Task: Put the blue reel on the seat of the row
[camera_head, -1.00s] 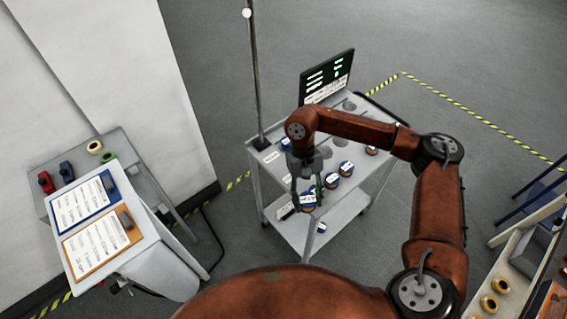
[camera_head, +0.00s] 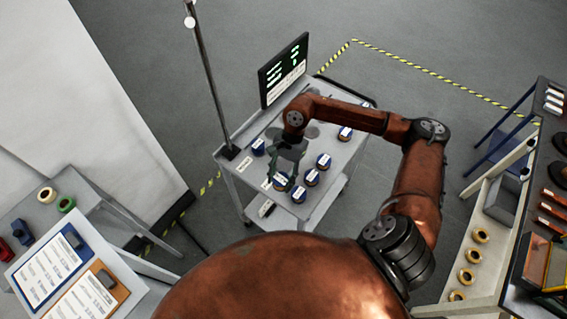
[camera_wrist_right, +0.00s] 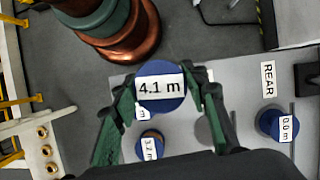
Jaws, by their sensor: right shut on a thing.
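My right gripper (camera_head: 284,174) is shut on a blue reel (camera_wrist_right: 161,84) with a white label reading 4.1 m. The held reel also shows in the head view (camera_head: 281,183), over the near left part of the grey cart top (camera_head: 325,192). Behind it in the wrist view is a reel labelled 3.2 m (camera_wrist_right: 151,146); another label is mostly hidden. A blue reel labelled 0.0 m (camera_wrist_right: 271,122) stands near the REAR label (camera_wrist_right: 268,81). Round grey marks (camera_wrist_right: 206,130) show on the cart top. My left gripper is out of view.
Several other labelled blue reels stand on the cart, including a close line to the right of my gripper (camera_head: 312,177). A dark screen (camera_head: 283,70) and a pole (camera_head: 205,75) rise from the cart. A side table with clipboards (camera_head: 48,262) is at left, shelving (camera_head: 500,220) at right.

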